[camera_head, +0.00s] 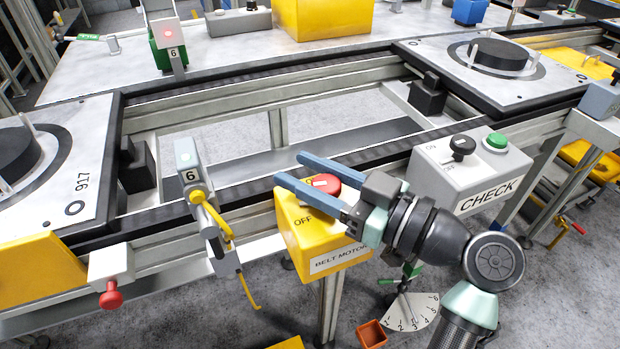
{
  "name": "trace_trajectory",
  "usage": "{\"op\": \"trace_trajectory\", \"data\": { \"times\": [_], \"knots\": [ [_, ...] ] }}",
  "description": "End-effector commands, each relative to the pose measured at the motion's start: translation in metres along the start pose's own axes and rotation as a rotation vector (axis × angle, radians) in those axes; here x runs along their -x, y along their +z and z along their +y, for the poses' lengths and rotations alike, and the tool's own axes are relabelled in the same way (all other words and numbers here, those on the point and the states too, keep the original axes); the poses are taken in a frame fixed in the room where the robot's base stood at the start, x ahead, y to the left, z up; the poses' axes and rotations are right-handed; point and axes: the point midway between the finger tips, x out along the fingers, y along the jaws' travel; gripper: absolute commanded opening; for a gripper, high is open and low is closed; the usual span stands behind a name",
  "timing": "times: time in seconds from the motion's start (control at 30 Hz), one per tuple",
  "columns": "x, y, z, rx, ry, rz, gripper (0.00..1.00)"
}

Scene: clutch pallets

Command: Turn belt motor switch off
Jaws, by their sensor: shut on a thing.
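The belt motor switch is a red knob (329,187) with a pale mark, on top of a yellow box (294,234) labelled BELT MOTOR. The box stands at the front rail of the conveyor, in the middle of the head view. My gripper (289,168) reaches in from the right, its two blue fingers on either side of the red knob and shut on it. The fingertips extend past the knob to the left. The word OFF shows on the box in front of the near finger. Other lettering beside the knob is partly hidden by the fingers.
A grey CHECK box (470,173) with a black lever and green button stands close right of my wrist. A post numbered 6 with a yellow lever (210,211) stands left. Pallets (81,141) sit on the conveyor both sides. A dial (413,314) is below my arm.

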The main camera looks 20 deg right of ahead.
Motion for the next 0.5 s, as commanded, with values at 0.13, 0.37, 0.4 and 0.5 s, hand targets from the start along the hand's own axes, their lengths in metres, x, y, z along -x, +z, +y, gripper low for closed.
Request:
{"op": "trace_trajectory", "data": {
  "times": [0.13, 0.37, 0.4, 0.5],
  "knots": [
    [0.0004, 0.0005, -0.0012, 0.000, -0.091, 0.002, 0.00],
    [0.0003, 0.0003, -0.0049, -0.001, -0.186, 0.000, 0.00],
    [0.0004, 0.0001, -0.0053, -0.001, -0.196, 0.000, 0.00],
    [0.0004, 0.0003, -0.0062, -0.002, -0.215, -0.001, 0.00]
  ]
}}
